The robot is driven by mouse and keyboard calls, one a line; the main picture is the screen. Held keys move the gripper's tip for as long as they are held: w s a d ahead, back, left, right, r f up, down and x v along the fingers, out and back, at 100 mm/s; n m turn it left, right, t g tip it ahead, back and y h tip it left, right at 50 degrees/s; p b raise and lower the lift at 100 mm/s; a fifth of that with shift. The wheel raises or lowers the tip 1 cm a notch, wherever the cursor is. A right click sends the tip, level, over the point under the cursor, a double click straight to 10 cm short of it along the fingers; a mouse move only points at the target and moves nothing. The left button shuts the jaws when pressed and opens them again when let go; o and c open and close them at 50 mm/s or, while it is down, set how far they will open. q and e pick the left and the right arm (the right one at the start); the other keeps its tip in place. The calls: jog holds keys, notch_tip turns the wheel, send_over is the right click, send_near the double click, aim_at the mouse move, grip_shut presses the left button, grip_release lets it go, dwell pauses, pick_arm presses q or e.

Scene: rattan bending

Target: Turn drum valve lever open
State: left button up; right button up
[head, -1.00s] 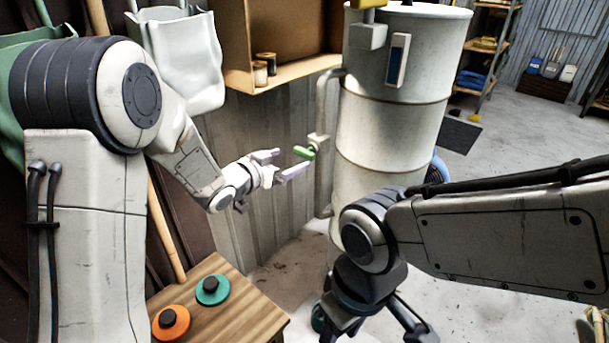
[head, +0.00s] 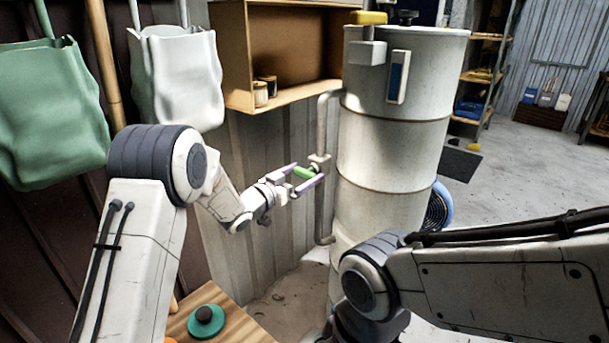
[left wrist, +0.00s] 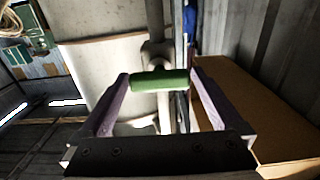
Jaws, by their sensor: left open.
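The green valve lever (head: 305,173) sits on the pipe (head: 323,125) at the left side of the tall white drum (head: 385,150). It also shows in the left wrist view, where the lever (left wrist: 160,81) lies crosswise. My left gripper (head: 304,176) is open, with its two purple fingers around the lever, one on each side.
A wooden shelf box (head: 285,55) with small jars hangs above my left gripper. White (head: 178,80) and green (head: 50,110) bags hang at the left. A wooden table (head: 235,325) with a teal disc (head: 206,322) stands below. A yellow handle (head: 369,18) tops the drum.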

pick_arm(q)
jog(key=shift+w+d, duration=0.25)
jog(key=c, duration=1.1)
